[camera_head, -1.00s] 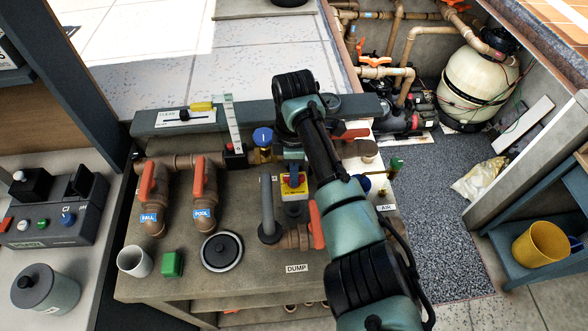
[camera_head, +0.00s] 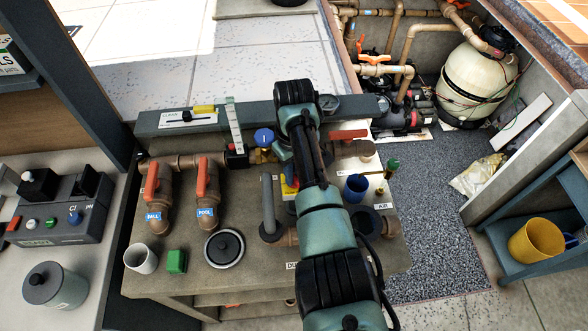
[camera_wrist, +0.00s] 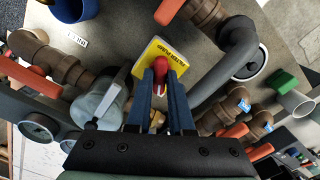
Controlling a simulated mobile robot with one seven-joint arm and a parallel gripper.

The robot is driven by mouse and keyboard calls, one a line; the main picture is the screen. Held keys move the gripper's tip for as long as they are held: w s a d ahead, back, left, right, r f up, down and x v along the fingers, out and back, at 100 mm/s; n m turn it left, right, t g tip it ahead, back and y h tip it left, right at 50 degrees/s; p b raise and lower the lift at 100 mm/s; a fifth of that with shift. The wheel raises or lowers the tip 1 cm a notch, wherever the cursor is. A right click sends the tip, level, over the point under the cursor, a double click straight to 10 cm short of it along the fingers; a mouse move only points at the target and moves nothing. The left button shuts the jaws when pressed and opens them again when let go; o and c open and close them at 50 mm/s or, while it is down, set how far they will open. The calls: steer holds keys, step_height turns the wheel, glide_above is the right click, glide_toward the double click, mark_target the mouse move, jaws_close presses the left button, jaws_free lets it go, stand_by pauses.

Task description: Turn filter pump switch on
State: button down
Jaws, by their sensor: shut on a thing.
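The filter pump switch is a yellow box (camera_wrist: 166,55) lettered FILTER PUMP with a red knob (camera_wrist: 160,66) standing on it, seen in the wrist view. My gripper (camera_wrist: 160,88) is shut on the red knob, with one blue finger on each side of it. In the head view only a sliver of the yellow box (camera_head: 289,187) shows beside my arm. The knob and fingertips are hidden there.
A grey upright pipe (camera_head: 267,205) stands just left of the switch box. Red-handled valves (camera_head: 202,178), a blue cup (camera_head: 355,187), a green block (camera_head: 176,261) and a white cup (camera_head: 141,259) share the bench. A clear housing (camera_wrist: 98,98) sits close beside the gripper.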

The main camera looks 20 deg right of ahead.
steer(key=m, duration=0.6)
steer(key=shift+p, duration=0.35)
steer(key=shift+m, duration=0.3)
steer(key=c, duration=0.8)
jaws_free()
step_height(320, 180, up, 13)
stand_by(0.3)
